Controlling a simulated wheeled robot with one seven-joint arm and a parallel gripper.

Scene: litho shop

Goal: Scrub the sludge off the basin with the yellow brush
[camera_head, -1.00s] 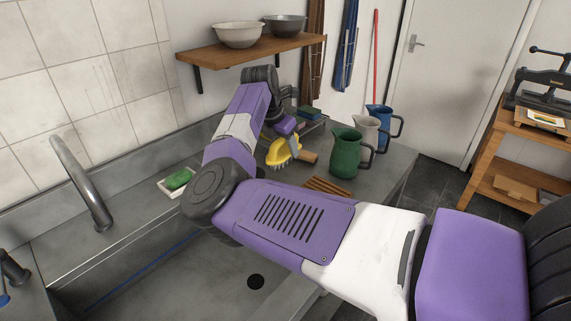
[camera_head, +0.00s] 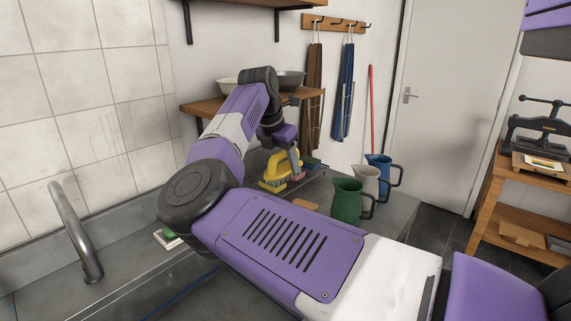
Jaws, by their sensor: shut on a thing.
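My gripper (camera_head: 293,163) is at the far end of my bent arm, shut on the yellow brush (camera_head: 278,166). The brush is held above the back counter, left of the green jug, with its bristles facing down. Part of the brush is hidden by the fingers. The basin (camera_head: 185,292) is at the lower left, and my arm covers most of it. Its floor is largely out of sight, and I cannot make out any sludge.
A curved tap (camera_head: 78,232) stands at the left. A soap dish (camera_head: 165,240) is partly behind my arm's elbow. Green (camera_head: 347,200), pale (camera_head: 367,180) and blue (camera_head: 380,168) jugs stand right of the brush. A shelf with bowls (camera_head: 291,80) is behind my gripper.

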